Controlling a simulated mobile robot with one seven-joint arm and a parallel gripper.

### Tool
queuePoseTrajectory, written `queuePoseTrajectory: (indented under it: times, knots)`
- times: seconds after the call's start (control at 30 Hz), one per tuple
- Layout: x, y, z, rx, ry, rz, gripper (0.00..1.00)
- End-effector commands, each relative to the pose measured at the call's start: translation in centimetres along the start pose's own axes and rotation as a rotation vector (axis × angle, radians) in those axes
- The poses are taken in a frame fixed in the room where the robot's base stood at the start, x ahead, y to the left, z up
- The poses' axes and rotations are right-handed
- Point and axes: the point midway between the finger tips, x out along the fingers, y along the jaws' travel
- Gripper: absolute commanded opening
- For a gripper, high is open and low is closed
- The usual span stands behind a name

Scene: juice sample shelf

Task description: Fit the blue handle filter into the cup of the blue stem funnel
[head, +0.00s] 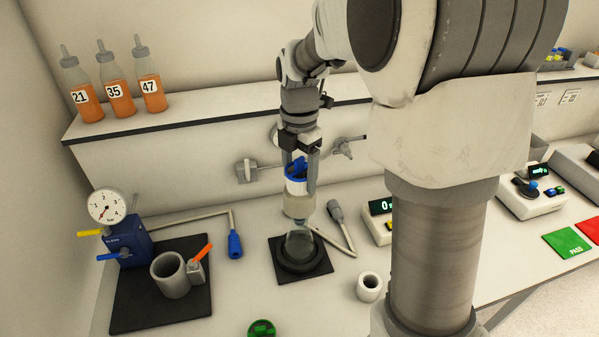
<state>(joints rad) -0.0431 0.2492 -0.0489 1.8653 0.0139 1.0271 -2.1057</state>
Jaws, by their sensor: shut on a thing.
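My gripper (299,184) is shut on the blue handle filter, whose blue top (296,168) and white body (296,186) show between the fingers. The filter is upright, directly over a beige funnel cup (297,206). Its lower end is at or just above the cup's rim; I cannot tell whether it is inside. The cup stands on the neck of a clear flask (299,245). The funnel's stem colour cannot be made out here.
The flask sits in a dark ring on a black mat (279,261). A blue hose connector (235,245) lies left, a grey connector (335,211) right. A blue pump (133,246) and grey cup (170,276) stand left, a small white cup (369,287) front right. A shelf (215,116) runs behind.

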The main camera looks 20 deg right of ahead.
Motion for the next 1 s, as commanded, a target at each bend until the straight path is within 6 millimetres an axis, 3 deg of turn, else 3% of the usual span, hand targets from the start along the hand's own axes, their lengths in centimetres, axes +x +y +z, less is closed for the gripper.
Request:
queuePoseTrajectory:
  times: [1.0]
  knots:
    - [2.2,0.0,0.0,0.000,0.000,-0.001,0.21]
